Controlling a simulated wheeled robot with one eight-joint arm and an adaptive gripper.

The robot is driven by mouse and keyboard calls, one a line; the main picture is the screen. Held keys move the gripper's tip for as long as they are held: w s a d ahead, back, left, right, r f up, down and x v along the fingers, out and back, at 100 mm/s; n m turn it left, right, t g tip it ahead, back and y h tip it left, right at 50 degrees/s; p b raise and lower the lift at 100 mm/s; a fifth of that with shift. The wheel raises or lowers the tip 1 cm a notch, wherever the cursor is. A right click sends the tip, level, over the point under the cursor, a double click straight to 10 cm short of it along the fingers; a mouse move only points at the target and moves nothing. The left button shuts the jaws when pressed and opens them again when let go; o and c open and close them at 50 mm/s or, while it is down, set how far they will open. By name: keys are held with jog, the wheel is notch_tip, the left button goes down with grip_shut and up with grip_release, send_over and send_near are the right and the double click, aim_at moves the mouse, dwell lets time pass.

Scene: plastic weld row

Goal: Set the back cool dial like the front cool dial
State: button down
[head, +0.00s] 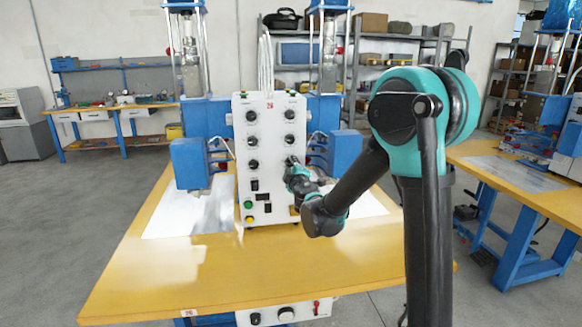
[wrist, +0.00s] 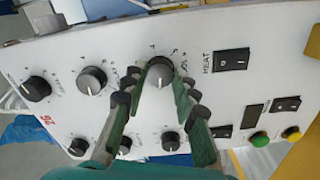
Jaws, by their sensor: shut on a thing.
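A white control box (head: 270,190) stands on the yellow table, with dials in two columns. My gripper (wrist: 159,82) is shut on a black dial (wrist: 160,72) with a grey cap, one finger on each side. In the head view, my gripper (head: 292,170) is at the lowest dial of the right column and hides most of it. Beside it in the wrist view are a middle dial (wrist: 92,80) and an end dial (wrist: 36,88). The other column shows dials (wrist: 170,141), (wrist: 124,145) and (wrist: 78,147). I cannot read which labels say cool.
A HEAT rocker switch (wrist: 232,61) sits beside the held dial. Green (wrist: 259,139) and yellow (wrist: 292,133) buttons are at the box's lower end. Blue machine blocks (head: 190,163) and (head: 346,150) flank the box. The yellow table (head: 190,275) is clear in front.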

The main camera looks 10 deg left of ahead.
jog(key=c, duration=1.2)
grip_release()
jog(key=shift+s, duration=0.1)
jog(key=v, duration=1.2)
